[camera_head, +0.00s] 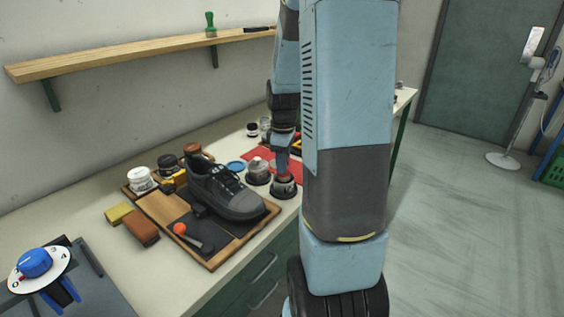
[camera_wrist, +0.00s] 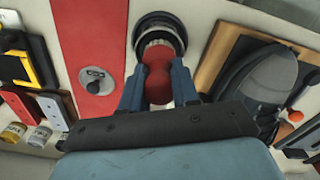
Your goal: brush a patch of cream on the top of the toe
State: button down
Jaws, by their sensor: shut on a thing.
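A dark grey shoe (camera_head: 232,198) with laces stands on a wooden board (camera_head: 217,262), its toe pointing toward the right front; part of it also shows at the right of the wrist view (camera_wrist: 262,80). My gripper (camera_wrist: 158,88) is shut on the red-brown handle of a brush (camera_wrist: 158,76), held upright. The brush's lower end is over or in a dark round piece with a pale inner ring (camera_wrist: 160,28); I cannot tell whether this is an open cream jar or the brush head. In the head view my gripper (camera_head: 284,176) is low, right of the shoe and apart from it.
A jar with a dark lid (camera_head: 258,175) stands close left of my gripper. A red mat (camera_head: 292,170) lies behind it. A white jar (camera_head: 140,180), an orange-ended tool (camera_head: 180,229) and brown block (camera_head: 141,229) surround the shoe. A shelf (camera_head: 130,56) hangs above.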

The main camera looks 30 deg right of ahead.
jog(key=shift+f, duration=0.35)
dwell(1.2)
jog(key=shift+r, duration=0.1)
jog(key=shift+r, duration=3.45)
jog(key=shift+a, duration=0.1)
